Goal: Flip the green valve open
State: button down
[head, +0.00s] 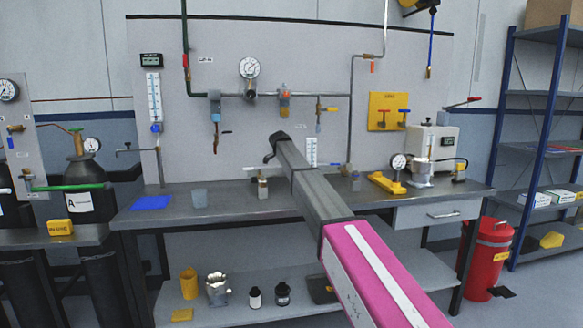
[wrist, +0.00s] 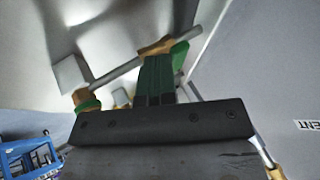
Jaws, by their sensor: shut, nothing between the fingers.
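A long green lever (head: 68,187) lies roughly level at the far left of the head view, in front of a dark cylinder labelled A. My gripper (head: 269,158) is in front of the grey back panel, well to the right of that lever. In the wrist view my gripper (wrist: 157,62) is shut and empty, its dark green fingers close to a grey pipe (wrist: 118,73) with brass fittings. A bright green part (wrist: 180,55) shows beside the fingertips, and a green ring (wrist: 88,105) sits around the left fitting. I cannot tell whether these belong to the same valve, or whether my fingers touch them.
Pipes with a gauge (head: 249,67) run along the panel. A red bin (head: 487,258) stands at right by a blue shelf rack (head: 500,130).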

jog(key=shift+w+a+m+g+h, duration=0.25)
jog(key=shift+w+a+m+h, duration=0.1)
jog(key=shift+w+m, duration=0.25)
jog(key=shift+w+a+m+g+h, duration=0.25)
jog(key=shift+w+m+h, duration=0.15)
jog(key=shift+m, duration=0.3)
jog(key=w+d+m+g+h, duration=0.1)
jog(key=w+m, duration=0.3)
jog(key=w, duration=0.4)
jog(key=shift+w+d+g, duration=0.15)
jog(key=shift+d+g, duration=0.35)
jog(key=shift+d, duration=0.2)
jog(key=shift+w+d+h, duration=0.1)
jog(key=shift+d+h, duration=0.15)
jog(key=shift+h, duration=0.1)
jog(key=v, duration=1.1)
jog(key=shift+a, duration=0.25)
